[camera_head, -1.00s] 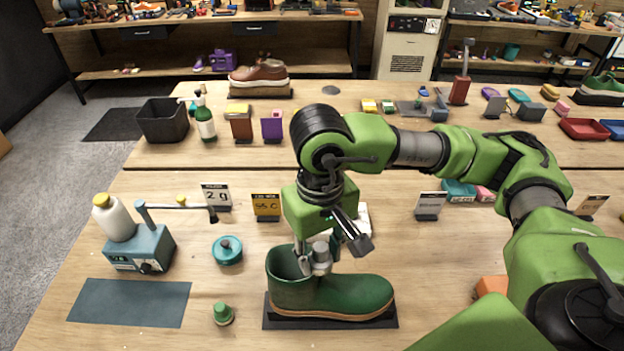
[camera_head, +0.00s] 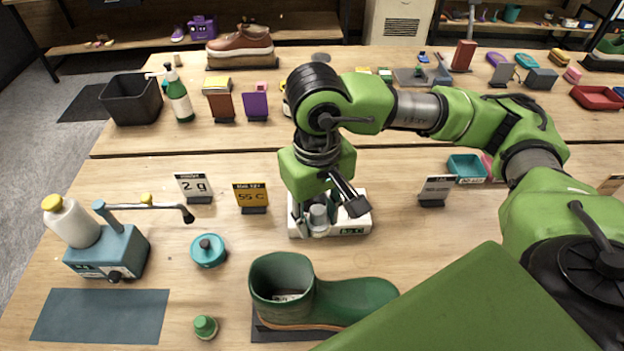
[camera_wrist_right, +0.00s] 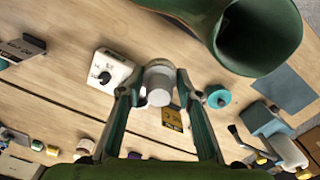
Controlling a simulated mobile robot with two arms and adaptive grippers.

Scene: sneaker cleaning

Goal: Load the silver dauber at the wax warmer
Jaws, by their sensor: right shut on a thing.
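My right gripper (camera_head: 317,228) is shut on a silver cylinder, the silver dauber (camera_head: 319,213). In the right wrist view the dauber (camera_wrist_right: 160,84) sits between the two fingers. In the head view the gripper overlaps a white box with a green display (camera_head: 350,229); the gap between them is hard to judge. The same white box with a black knob (camera_wrist_right: 112,68) shows left of the dauber in the wrist view. A teal machine (camera_head: 110,254) with a spout and a white bottle stands at the left. I cannot tell which is the wax warmer. My left gripper is not in view.
A green boot (camera_head: 345,299) stands on a dark base in front of the gripper. A dark mat (camera_head: 100,316) is bare.

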